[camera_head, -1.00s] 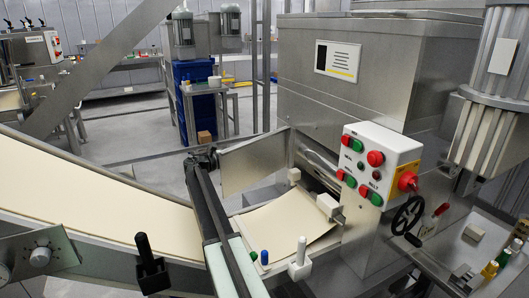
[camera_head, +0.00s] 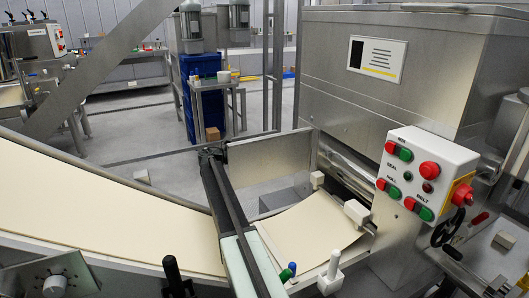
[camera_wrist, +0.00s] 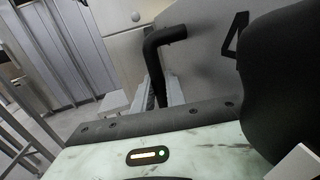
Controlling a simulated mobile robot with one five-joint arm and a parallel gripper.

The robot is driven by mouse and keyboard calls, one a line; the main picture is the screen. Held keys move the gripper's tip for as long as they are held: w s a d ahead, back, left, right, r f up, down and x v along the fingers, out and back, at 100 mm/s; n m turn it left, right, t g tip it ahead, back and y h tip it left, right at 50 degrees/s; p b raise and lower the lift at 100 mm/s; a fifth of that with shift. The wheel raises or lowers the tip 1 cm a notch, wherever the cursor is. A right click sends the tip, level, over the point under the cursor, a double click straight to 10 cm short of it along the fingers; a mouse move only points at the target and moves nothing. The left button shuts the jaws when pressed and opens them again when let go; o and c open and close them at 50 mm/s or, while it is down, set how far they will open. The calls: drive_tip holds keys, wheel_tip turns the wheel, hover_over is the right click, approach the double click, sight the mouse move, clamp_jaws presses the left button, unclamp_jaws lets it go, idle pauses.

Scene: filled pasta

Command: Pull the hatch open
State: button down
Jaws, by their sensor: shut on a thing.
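The wrist view shows a grey panel (camera_wrist: 205,60) with a dark "4" on it, which looks like the hatch. A black bent handle (camera_wrist: 166,36) stands in front of it. My gripper (camera_wrist: 157,96) is shut on the handle's lower stem, with a grey finger on either side. The pale green body with a small lit display below the fingers appears to be mine. I cannot make out the handle or my gripper in the head view. How far the hatch stands open cannot be told.
In the wrist view a large dark shape (camera_wrist: 282,75) blocks the right side.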

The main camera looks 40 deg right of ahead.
drive_tip(key=shift+f, duration=0.1)
drive_tip(key=c, duration=1.6)
unclamp_jaws()
drive_tip(key=shift+d+f, duration=0.1)
drive_tip(key=shift+d, duration=0.05)
drive_tip(key=shift+c, duration=0.2)
drive_tip(key=v, duration=0.7)
drive_tip(key=shift+a, duration=0.4)
drive_tip(key=shift+w, duration=0.15)
